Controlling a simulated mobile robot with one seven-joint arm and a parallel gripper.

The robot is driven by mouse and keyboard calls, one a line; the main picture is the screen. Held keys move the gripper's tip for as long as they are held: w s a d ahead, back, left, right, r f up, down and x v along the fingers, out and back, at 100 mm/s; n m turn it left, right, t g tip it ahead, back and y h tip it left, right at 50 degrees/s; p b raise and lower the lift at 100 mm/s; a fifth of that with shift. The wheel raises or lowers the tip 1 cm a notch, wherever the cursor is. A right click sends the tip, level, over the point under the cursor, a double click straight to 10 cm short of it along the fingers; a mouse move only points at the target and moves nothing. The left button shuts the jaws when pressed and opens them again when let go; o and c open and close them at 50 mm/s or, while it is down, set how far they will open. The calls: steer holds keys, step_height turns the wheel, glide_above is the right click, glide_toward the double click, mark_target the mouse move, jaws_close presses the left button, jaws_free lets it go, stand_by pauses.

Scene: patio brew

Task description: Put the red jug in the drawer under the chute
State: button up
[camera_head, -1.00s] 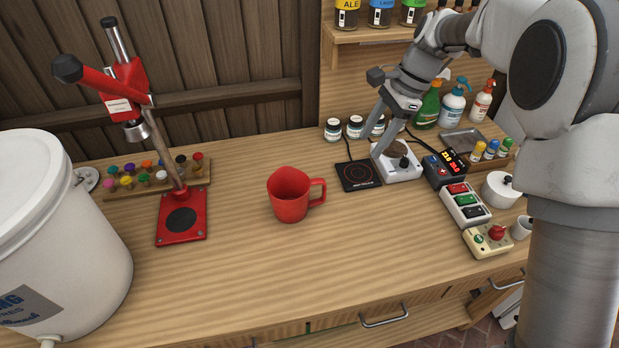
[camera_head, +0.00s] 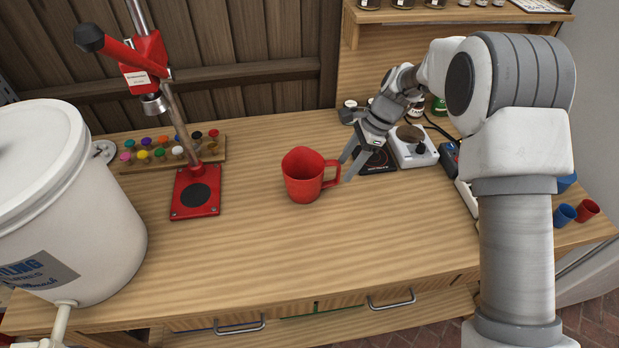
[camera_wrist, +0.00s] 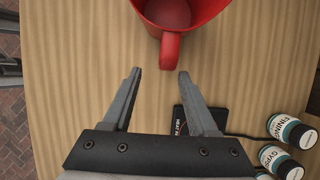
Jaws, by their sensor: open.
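The red jug (camera_head: 302,176) stands upright on the wooden bench, its handle pointing right. My gripper (camera_head: 345,173) is open and empty at the handle side of the jug. In the wrist view the jug (camera_wrist: 172,14) is at the top, and its handle lies just beyond and between the open fingertips (camera_wrist: 158,72). I cannot tell whether a finger touches the handle. Two drawer fronts with metal handles show under the bench front, the left drawer (camera_head: 240,326) and the right drawer (camera_head: 392,301); both look shut. I cannot make out a chute.
A red bottle capper (camera_head: 196,192) and a rack of coloured caps (camera_head: 215,149) stand left of the jug. A big white bucket (camera_head: 70,215) fills the left. A black hot plate (camera_head: 379,161) and a white scale-like device (camera_head: 418,152) lie right. The bench front is clear.

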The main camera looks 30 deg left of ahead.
mark_target(336, 182)
steer(key=x, duration=0.5)
steer(key=shift+w+a+f, duration=0.1)
steer(key=shift+a+f, duration=0.15)
steer(key=shift+a, duration=0.2)
jaws_close()
stand_by(1.1)
